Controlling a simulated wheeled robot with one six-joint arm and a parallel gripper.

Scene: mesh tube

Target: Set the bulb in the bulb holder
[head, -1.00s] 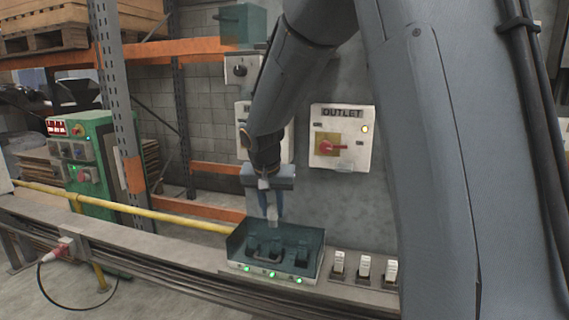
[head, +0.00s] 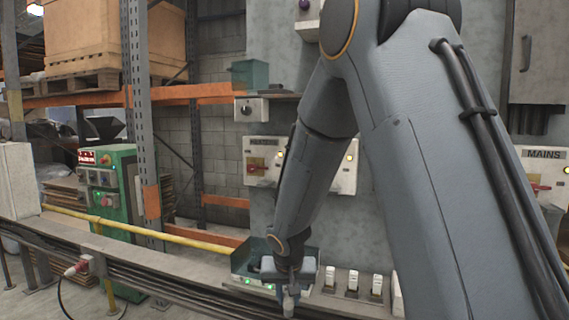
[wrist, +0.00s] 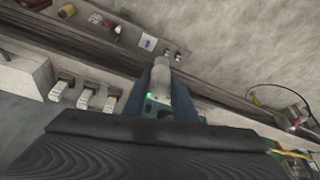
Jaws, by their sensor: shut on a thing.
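My gripper (head: 290,286) points down at the lower middle of the head view, in front of the teal tray. Its blue fingers are shut on a pale cylinder, which looks like the bulb (head: 288,306). In the wrist view the bulb (wrist: 160,77) stands out past the fingertips and looks whitish and smooth. It appears held clear of the bench. I cannot pick out the bulb holder with certainty.
The teal tray (head: 240,261) with green lights is partly hidden behind my gripper. White blocks (head: 352,281) stand in a row on the ledge to its right. Small fittings, including a red one (wrist: 108,22), show at the wrist view's top left. A yellow rail (head: 170,233) runs left.

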